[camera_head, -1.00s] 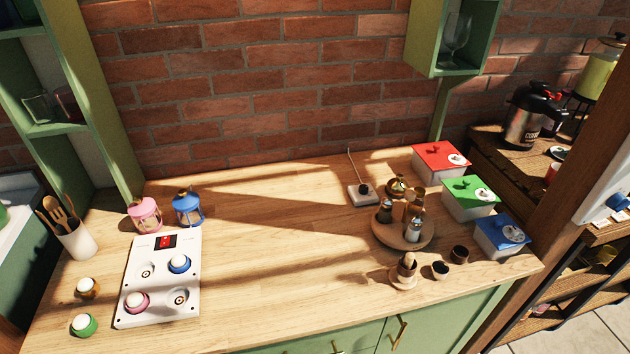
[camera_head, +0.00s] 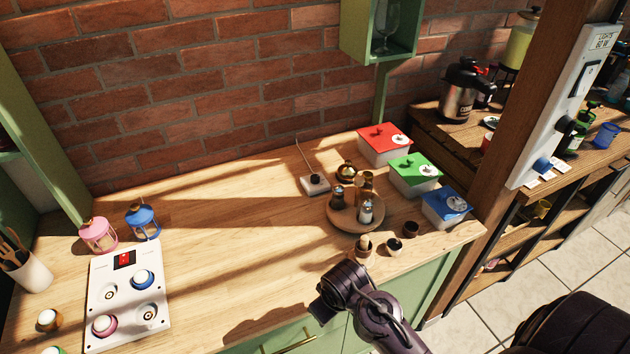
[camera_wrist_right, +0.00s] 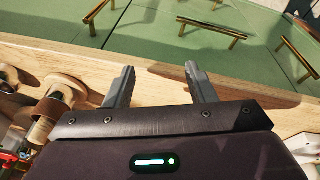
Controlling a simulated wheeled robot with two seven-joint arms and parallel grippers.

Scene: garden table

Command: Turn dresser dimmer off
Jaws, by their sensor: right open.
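A small white box with a dark knob and a thin rod (camera_head: 315,184) stands on the wooden counter near the brick wall. A white panel (camera_head: 518,178) on the wooden post at right carries a "LIGHTS" label, a dark switch and knobs. I cannot tell for certain which is the dresser dimmer. My right arm (camera_head: 350,292) reaches over the counter's front edge in the head view; its fingers are not clear there. In the right wrist view my right gripper (camera_wrist_right: 160,82) is open and empty near the counter edge, apart from both. My left gripper is not in view.
A round wooden tray (camera_head: 340,222) with shakers and small cups stands near the arm. Lidded boxes (camera_head: 411,180) line the right end. A white plate with a red switch (camera_head: 95,290) and lanterns (camera_head: 98,234) stand at left. The mid-counter is clear.

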